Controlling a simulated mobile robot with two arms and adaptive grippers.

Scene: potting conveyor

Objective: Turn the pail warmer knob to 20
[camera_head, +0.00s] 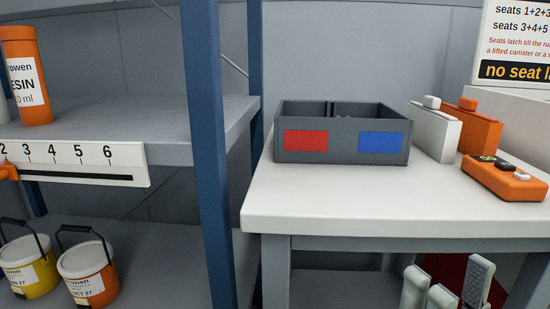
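No dial marked as a pail warmer knob can be made out in the head view. Two pails stand on the lower left shelf, a yellow one (28,272) and an orange one (88,275), each with a white lid and black handle. A white number strip (80,164) on the shelf edge above them shows 2 to 6, with an orange piece (8,171) cut off at the left edge. My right gripper (447,277) is low at the bottom right, below the table top, its fingers apart with nothing seen between them. My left gripper is out of view.
A blue post (204,150) stands between shelf and white table (350,208). The table holds a grey bin (342,151), white (435,132) and orange (480,130) canisters, and an orange device (500,184) with a display. The table's front is clear. An orange bottle (22,50) stands on the upper shelf.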

